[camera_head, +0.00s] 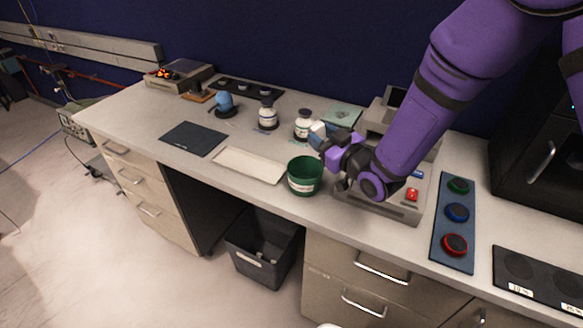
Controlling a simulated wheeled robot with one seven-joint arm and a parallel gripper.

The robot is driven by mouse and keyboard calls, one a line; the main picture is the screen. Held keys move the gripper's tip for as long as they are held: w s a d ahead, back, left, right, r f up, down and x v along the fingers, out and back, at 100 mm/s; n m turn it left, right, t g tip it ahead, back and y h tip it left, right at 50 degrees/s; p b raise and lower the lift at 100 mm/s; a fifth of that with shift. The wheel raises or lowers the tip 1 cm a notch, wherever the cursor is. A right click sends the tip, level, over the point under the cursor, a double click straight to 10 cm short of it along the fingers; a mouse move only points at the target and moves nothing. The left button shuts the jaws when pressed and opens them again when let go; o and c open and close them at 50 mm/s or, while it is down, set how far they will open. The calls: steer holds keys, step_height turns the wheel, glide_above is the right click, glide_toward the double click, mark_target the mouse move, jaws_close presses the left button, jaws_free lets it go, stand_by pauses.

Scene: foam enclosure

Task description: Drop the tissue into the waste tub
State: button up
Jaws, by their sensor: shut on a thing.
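My gripper (322,138) is above the bench, just behind and slightly right of the green tub, pointing left. It is shut on a small white piece that looks like the tissue (318,129); the fingers and wrist hide part of it. The green round tub (305,178), with a pale label on its front, stands upright near the bench's front edge and seems to be the waste tub. Its top is open and its inside is dark. The tissue appears higher than the rim and apart from it.
A pale tray (249,165) lies left of the tub. A grey machine (388,203) stands to the right, beneath my arm. A dark bin (262,262) is on the floor.

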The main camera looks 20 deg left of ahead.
steer(key=shift+w+a+f, duration=0.15)
steer(key=shift+w+a, duration=0.1)
steer(key=shift+a, duration=0.15)
steer(key=shift+f, duration=2.8)
steer(key=o, duration=0.9)
steer(key=v, duration=1)
steer(key=shift+s+d, duration=0.2)
steer(key=shift+d, duration=0.1)
